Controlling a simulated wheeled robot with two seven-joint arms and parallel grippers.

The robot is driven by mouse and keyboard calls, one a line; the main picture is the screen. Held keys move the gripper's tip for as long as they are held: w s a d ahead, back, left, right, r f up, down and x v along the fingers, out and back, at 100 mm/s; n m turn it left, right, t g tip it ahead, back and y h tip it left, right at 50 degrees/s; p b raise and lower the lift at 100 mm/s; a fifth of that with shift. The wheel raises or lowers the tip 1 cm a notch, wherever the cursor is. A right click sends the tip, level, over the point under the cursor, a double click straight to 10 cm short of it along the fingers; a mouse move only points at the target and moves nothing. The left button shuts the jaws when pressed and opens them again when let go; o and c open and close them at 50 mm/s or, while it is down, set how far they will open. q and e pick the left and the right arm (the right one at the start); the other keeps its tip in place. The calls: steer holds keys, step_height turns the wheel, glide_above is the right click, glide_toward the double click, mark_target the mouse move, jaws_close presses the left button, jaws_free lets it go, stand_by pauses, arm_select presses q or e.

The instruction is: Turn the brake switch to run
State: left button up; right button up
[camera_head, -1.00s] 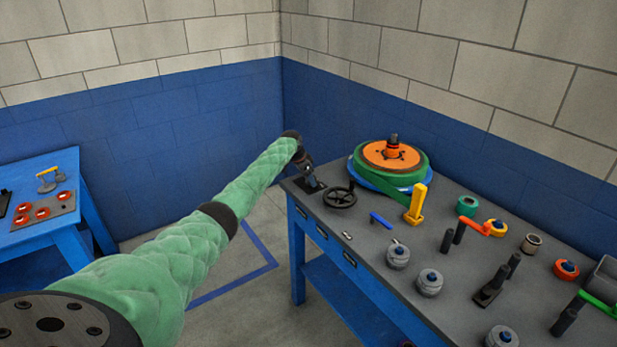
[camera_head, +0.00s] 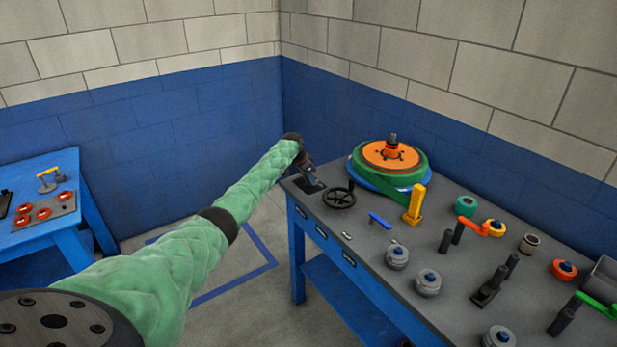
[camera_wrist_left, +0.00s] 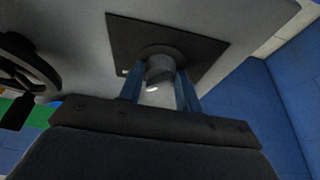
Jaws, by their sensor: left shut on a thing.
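The brake switch shows in the left wrist view as a grey round knob (camera_wrist_left: 159,68) with a pale mark, on a dark square plate (camera_wrist_left: 122,40). In the head view its dark plate (camera_head: 309,186) lies at the far left corner of the bench, and the knob is hidden by my wrist. My left gripper (camera_wrist_left: 160,92) has its two blue fingers on either side of the knob, shut on it. In the head view my left gripper (camera_head: 308,178) is small and dark over the plate. My right gripper is not in view.
A black handwheel (camera_head: 340,197) stands close to the right of the plate. A blue bar (camera_head: 380,221) and several grey knobs sit nearer on the bench (camera_head: 440,275).

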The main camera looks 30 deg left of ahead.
arm_select(q)
steer(key=n+y+p, duration=0.1)
steer(key=n, duration=0.2)
steer(key=n+y+p, duration=0.1)
steer(key=n+p, duration=0.1)
steer(key=shift+d+r+n, duration=0.1)
steer(key=shift+d+n, duration=0.05)
steer(key=shift+n, duration=0.25)
steer(key=shift+n+p, duration=0.3)
steer(key=shift+p, duration=0.1)
steer(key=shift+n+y+p, duration=0.4)
steer(key=shift+n+y, duration=0.2)
steer(key=shift+n, duration=0.2)
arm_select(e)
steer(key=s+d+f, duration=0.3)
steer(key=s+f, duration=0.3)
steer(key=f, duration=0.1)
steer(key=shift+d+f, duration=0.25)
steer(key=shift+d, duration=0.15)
arm_select(q)
steer(key=o, duration=1)
steer(key=shift+c, duration=0.2)
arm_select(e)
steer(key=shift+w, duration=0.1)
arm_select(q)
steer(key=shift+s, duration=0.1)
